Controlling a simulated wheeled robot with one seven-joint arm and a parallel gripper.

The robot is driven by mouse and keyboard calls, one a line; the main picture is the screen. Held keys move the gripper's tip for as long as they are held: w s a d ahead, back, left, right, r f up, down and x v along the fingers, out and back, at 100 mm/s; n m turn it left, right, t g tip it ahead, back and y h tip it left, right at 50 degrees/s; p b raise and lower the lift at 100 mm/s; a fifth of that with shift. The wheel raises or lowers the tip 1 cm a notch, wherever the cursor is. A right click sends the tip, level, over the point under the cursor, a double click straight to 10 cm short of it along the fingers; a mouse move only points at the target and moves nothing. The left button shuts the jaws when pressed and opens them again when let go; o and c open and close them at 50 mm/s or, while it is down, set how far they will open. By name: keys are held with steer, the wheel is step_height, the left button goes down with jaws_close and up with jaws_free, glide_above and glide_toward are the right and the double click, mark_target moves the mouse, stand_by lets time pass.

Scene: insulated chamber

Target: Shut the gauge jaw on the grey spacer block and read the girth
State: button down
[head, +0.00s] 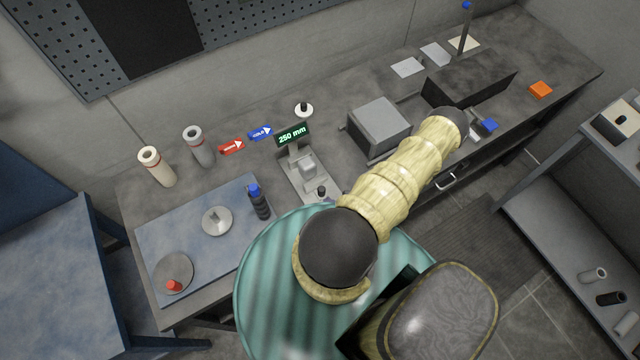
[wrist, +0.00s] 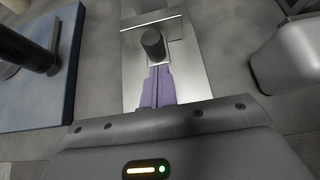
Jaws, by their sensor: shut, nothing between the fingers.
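The gauge (head: 293,180) stands on the bench with its display (head: 292,135) lit green, reading 250 mm. A small grey block (head: 308,168), seemingly the spacer block, sits on its bed below the display; I cannot tell whether the jaw touches it. A dark knob (head: 321,191) stands at the gauge's near end; it also shows in the wrist view (wrist: 153,45). My gripper (wrist: 157,72) has its purple fingers shut and empty over the metal bed, close to the knob; contact is unclear. In the head view my arm hides it.
A blue mat (head: 185,235) with a dark blue-capped bottle (head: 259,202) lies left of the gauge. A large grey box (head: 378,125) stands to the right. Red (head: 231,146) and blue (head: 260,133) arrow tags lie behind left. Two rolls (head: 157,167) stand at the far left.

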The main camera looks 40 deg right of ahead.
mark_target(323, 193)
steer(key=shift+w, duration=0.25)
steer(key=shift+w, duration=0.1)
steer(key=shift+w+d+r, duration=0.1)
steer(key=shift+w+d, duration=0.15)
steer(key=shift+w, duration=0.55)
steer(key=shift+w+d, duration=0.2)
steer(key=shift+w, duration=0.6)
steer(key=shift+s+a+b, duration=0.15)
steer(key=shift+s+a, duration=0.05)
steer(key=shift+s, duration=0.55)
steer(key=shift+s+a+b, duration=0.15)
steer(key=shift+s+a, duration=0.05)
steer(key=shift+s, duration=0.55)
